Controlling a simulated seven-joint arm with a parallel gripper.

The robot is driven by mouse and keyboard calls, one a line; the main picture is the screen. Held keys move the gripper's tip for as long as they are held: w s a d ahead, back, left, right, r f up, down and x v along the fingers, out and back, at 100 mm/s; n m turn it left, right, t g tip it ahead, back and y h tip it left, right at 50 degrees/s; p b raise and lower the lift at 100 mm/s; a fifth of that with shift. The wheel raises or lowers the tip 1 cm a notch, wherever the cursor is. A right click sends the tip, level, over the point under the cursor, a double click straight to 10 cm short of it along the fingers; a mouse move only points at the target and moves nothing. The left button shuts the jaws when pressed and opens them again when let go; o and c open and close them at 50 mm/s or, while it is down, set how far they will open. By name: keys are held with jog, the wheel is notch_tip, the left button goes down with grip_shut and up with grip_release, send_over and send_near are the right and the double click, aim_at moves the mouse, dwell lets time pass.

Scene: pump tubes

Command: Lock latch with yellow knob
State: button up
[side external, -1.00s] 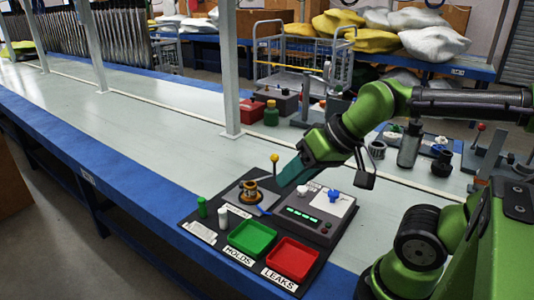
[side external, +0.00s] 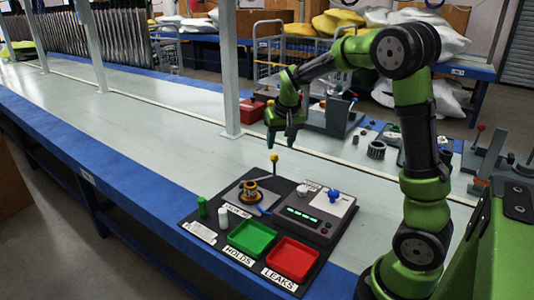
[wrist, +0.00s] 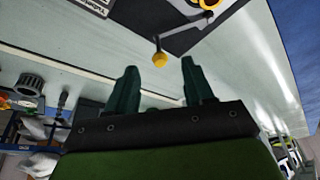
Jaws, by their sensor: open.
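The latch's yellow knob (side external: 275,157) tops a thin upright lever at the back of a small fixture (side external: 250,193) on the black mat. The fixture holds a brown and yellow cylindrical part. My gripper (side external: 281,143) is open and empty, pointing down just above the knob in the side view. In the wrist view the yellow knob (wrist: 160,59) shows between the two dark green fingertips (wrist: 159,68), apparently beyond them and not touching. The lever runs from the knob up to the fixture there.
On the black mat are a grey device (side external: 314,213) with green lights, a green tray (side external: 252,236), a red tray (side external: 291,259) and small green and white bottles at left. Other equipment (side external: 330,115) stands behind. The bench left of the mat is clear.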

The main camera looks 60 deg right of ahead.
jog(key=shift+h, duration=0.3)
jog(key=x, duration=0.5)
jog(key=w+d+x, duration=0.1)
jog(key=x, duration=0.5)
jog(key=r+x, duration=0.1)
jog(key=x, duration=0.4)
jog(key=shift+w+d+f, duration=0.25)
jog(key=shift+w+d, duration=0.1)
jog(key=shift+d, duration=0.05)
jog(key=shift+c, duration=0.4)
grip_shut()
